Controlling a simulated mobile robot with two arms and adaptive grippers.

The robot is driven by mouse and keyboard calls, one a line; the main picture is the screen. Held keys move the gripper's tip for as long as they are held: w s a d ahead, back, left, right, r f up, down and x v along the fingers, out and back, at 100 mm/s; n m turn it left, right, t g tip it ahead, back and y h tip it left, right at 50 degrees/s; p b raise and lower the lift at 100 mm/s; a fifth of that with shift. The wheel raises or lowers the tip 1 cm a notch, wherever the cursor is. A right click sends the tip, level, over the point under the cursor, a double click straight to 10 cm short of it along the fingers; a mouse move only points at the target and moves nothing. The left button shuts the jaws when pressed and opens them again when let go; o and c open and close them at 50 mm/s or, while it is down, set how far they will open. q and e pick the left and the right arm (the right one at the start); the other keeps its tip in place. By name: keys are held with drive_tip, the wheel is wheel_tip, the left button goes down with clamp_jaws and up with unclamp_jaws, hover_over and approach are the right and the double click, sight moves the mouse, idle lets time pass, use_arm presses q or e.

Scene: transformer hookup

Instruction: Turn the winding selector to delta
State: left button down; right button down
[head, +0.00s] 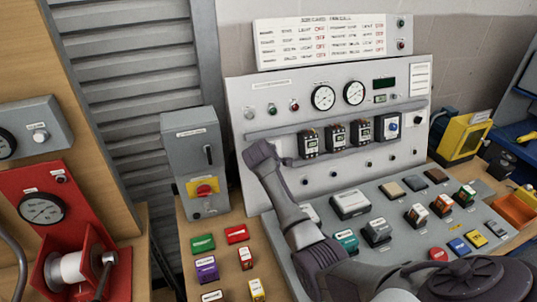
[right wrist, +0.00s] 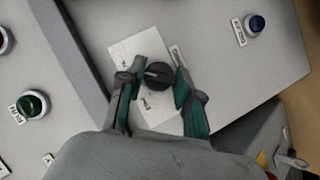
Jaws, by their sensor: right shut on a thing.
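The winding selector is a round black knob (right wrist: 158,73) on a white label plate (right wrist: 128,48) in the right wrist view. A pale pointer line on the knob points towards the left of that picture. The marks on the plate are too small to read. My right gripper (right wrist: 160,86) has its teal-padded fingers on either side of the knob and is shut on it. In the head view my right arm reaches to the left part of the upright grey panel (head: 240,95), and its wrist hides the knob. My left gripper is in neither view.
A green button (right wrist: 32,105) and a blue button (right wrist: 257,22) sit near the knob. Several coloured blocks and modules lie on the bench and sloping desk below my arm.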

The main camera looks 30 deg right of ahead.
drive_tip(key=c, duration=0.8)
unclamp_jaws()
drive_tip(key=v, duration=1.2)
drive_tip(key=shift+f, duration=0.1)
